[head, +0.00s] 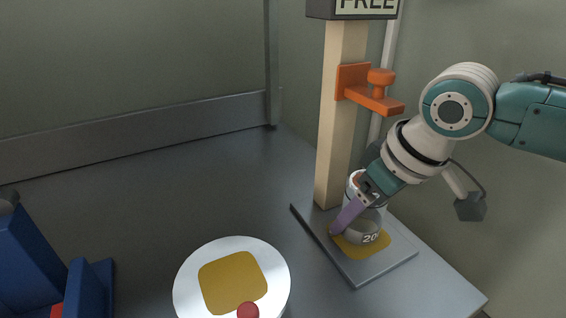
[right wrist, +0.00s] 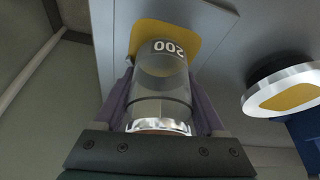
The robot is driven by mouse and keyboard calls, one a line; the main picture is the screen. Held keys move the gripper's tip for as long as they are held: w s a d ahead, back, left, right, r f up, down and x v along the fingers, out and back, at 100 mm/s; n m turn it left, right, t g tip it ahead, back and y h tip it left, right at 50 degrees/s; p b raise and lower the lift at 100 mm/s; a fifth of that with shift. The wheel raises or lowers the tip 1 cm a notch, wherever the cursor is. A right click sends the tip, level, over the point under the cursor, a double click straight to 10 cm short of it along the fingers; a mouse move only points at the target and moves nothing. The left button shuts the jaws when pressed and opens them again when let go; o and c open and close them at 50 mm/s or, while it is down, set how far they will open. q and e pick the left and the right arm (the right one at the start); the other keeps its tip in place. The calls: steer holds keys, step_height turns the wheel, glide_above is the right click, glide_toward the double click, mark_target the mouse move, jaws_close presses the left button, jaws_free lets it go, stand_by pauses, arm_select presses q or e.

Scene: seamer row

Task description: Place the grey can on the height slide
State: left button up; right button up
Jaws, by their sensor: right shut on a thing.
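The grey can (head: 368,230), marked with a number starting 20, is upright over the yellow patch of the height slide's grey base plate (head: 365,275). I cannot tell whether it touches the plate. The slide has a pale post (head: 338,120) with an orange slider (head: 372,97) above the can. My right gripper (head: 352,220) is shut on the can, its purple fingers on either side. In the right wrist view the can (right wrist: 160,95) reads 200, and its far end lies against the yellow patch (right wrist: 190,38). My left gripper is out of view.
A round white disc (head: 185,290) with a yellow patch and a red knob (head: 247,310) stands at front centre. Blue blocks (head: 25,255) stand at the left. A FREE sign (head: 366,8) tops the post. The grey table (head: 150,190) is clear behind the disc.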

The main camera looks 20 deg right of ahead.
steer(key=shift+f, duration=0.2)
steer(key=o, duration=1.3)
steer(key=shift+r, duration=0.1)
